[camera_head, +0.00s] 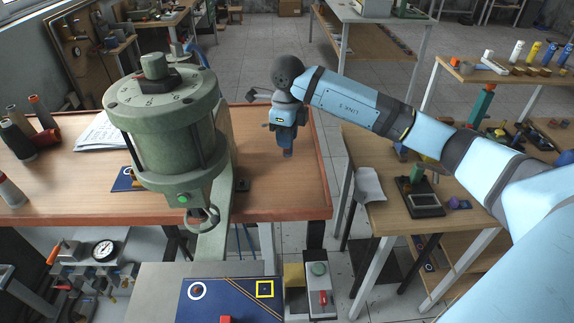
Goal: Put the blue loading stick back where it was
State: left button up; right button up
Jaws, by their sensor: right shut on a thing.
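My right gripper (287,150) points down over the right part of the wooden bench (290,193), to the right of the green-grey press (165,125). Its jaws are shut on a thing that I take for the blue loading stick. The stick is mostly hidden by the gripper, and I cannot make out its ends. My left gripper is not in view.
Beside the mat stand a yellow block (293,275) and a grey control box (319,287) with a green button. Spools (40,112) and papers (100,133) lie at the bench's left. A cluttered side table (395,225) stands right.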

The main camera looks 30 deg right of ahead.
notch_tip(320, 180, down, 10)
jog(key=shift+r, duration=0.15)
dwell(0.3)
jog(key=o, duration=0.8)
